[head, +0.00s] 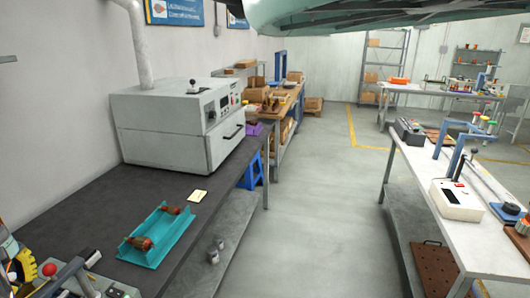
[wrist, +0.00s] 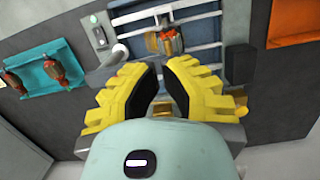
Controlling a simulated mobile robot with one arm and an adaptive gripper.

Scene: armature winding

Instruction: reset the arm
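My gripper (wrist: 163,77) shows in the wrist view with its two yellow fingers spread apart and dark inner pads facing each other. Nothing sits between the pads. Beyond the fingertips, an armature (wrist: 171,40) with a copper and red body is at a machine with blue-grey bars (wrist: 205,30). I cannot tell how far the fingertips are from it. A teal tray (wrist: 42,77) at the left of the wrist view holds two armatures. The same teal tray (head: 152,256) lies on the dark bench in the head view. My gripper is not clearly seen in the head view.
A large grey oven (head: 178,122) stands on the dark bench (head: 215,207). An orange bin (wrist: 292,20) is at the upper right of the wrist view. A white-topped table (head: 425,165) with instruments stands at the right. The floor aisle (head: 315,200) between is clear.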

